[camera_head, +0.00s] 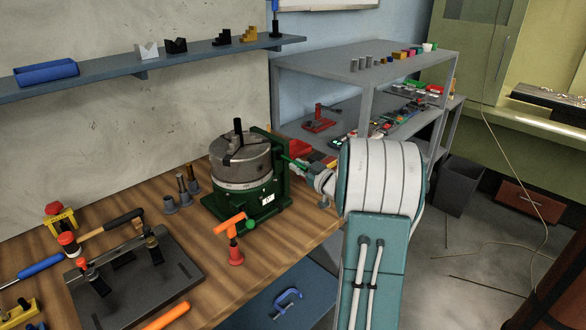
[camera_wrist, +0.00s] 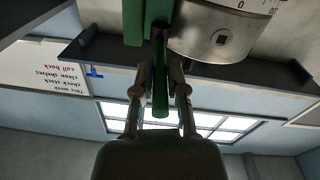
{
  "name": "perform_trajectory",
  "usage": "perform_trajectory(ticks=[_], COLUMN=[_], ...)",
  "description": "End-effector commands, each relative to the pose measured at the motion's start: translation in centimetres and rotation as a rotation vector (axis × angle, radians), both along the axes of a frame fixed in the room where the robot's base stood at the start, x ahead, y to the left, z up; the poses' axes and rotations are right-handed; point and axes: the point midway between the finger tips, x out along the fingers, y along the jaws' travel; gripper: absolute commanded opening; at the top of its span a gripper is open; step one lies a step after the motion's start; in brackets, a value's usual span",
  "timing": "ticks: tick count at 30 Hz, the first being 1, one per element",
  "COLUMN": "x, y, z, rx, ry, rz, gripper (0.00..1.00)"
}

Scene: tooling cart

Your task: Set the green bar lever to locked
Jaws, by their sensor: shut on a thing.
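The green bar lever (camera_wrist: 160,92) runs between the two fingers of my gripper (camera_wrist: 161,72) in the wrist view, and the fingers are closed on it. In the head view the lever (camera_head: 294,162) sticks out from the right side of the green rotary table base (camera_head: 262,197), which carries a round grey metal chuck (camera_head: 240,164). The chuck's graduated ring (camera_wrist: 222,28) is close beside the lever in the wrist view. In the head view my arm hides most of my gripper. I cannot tell the lever's locked or unlocked setting.
A black fixture plate (camera_head: 140,290) lies at the front left of the wooden bench. A grey shelf rack (camera_head: 345,68) stands behind my arm.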

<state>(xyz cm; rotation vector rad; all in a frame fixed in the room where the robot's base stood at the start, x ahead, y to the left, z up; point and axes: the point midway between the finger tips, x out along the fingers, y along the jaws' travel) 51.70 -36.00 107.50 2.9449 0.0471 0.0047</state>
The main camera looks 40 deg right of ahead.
Motion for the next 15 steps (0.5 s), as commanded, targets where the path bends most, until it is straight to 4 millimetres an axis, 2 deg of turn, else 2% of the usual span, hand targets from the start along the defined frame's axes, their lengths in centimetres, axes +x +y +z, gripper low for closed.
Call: perform_trajectory(ticks=[6, 15], x=[0.2, 0.4], y=[-1.5, -2.2], z=[-0.3, -0.3], rx=[0.000, 0.001], ry=[0.004, 0.004], rz=[0.167, 0.339], gripper=[0.00, 0.00])
